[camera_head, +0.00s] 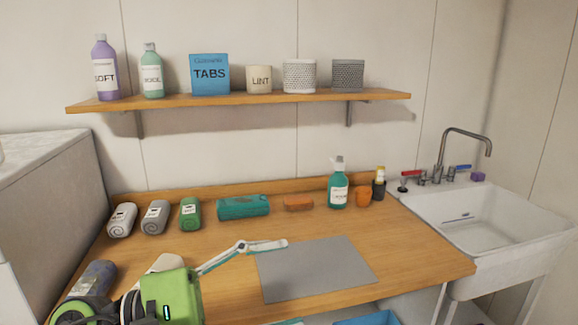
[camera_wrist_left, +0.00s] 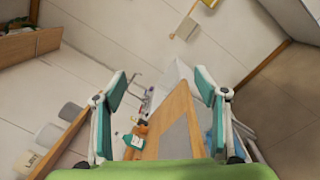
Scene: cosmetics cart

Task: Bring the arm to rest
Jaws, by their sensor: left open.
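My left gripper (camera_head: 284,244) reaches in from the lower left in the head view, above the wooden counter (camera_head: 215,245). One teal and white finger shows side-on, its tip over the back left corner of the grey mat (camera_head: 315,270). In the left wrist view the two fingers of the left gripper (camera_wrist_left: 160,82) stand wide apart with nothing between them. The counter's back part and the mat show beyond, tilted. My green wrist housing hides part of the counter's front left. My right gripper is in neither view.
A shelf (camera_head: 240,99) with bottles and containers hangs above. A sink (camera_head: 490,220) stands right. The mat is bare.

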